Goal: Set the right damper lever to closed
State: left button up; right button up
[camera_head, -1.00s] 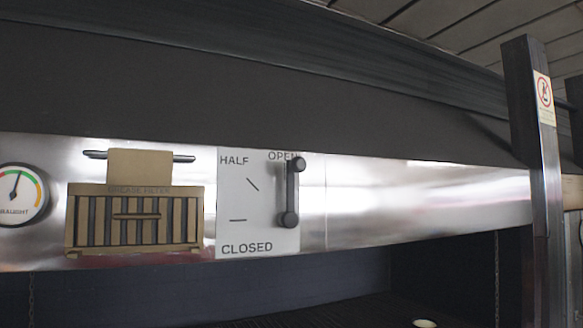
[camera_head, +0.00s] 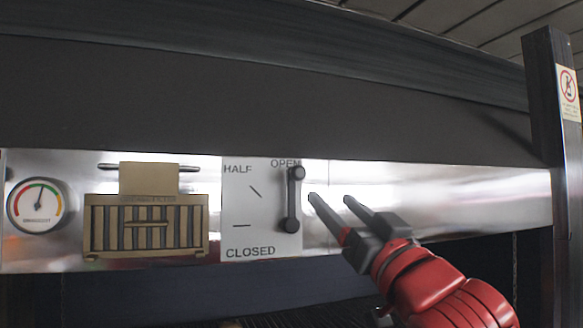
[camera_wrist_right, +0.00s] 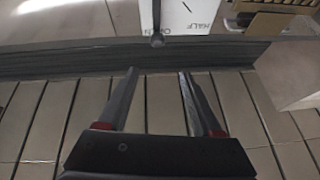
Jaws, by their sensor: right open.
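The right damper lever (camera_head: 291,200) is a dark bar on a white plate (camera_head: 238,208) marked HALF, OPEN and CLOSED. It stands nearly upright, its upper knob at the OPEN label and its pivot at the bottom. In the right wrist view the lever (camera_wrist_right: 157,20) shows at the top, its knob beyond my fingers. My right gripper (camera_head: 329,197) is open and empty, just right of the lever in the head view and apart from it. In the right wrist view, nothing is between its fingers (camera_wrist_right: 158,75). My left gripper is out of view.
A grease filter (camera_head: 145,225) with a tan frame and a draught gauge (camera_head: 37,205) are left of the plate on the steel panel. A dark hood (camera_head: 250,115) slopes above. A post (camera_head: 555,130) with a warning sign stands at the right. The panel right of my gripper is bare.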

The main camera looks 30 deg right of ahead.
jog(key=s+h, duration=0.1)
jog(key=g+p, duration=0.1)
jog(key=p, duration=0.3)
send_near(301, 173)
jog(key=shift+g+h, duration=0.3)
jog(key=shift+h, duration=0.1)
jog(key=p+x, duration=0.1)
jog(key=x, duration=0.2)
jog(key=p+x, duration=0.2)
jog(key=x, duration=0.2)
jog(key=p+x, duration=0.1)
jog(key=x, duration=0.2)
jog(key=shift+w+a+r, duration=0.2)
jog(key=shift+r, duration=0.1)
jog(key=shift+w+p, duration=0.35)
jog(key=shift+w, duration=0.05)
jog(key=shift+d, duration=0.1)
jog(key=shift+c, duration=0.4)
grip_shut()
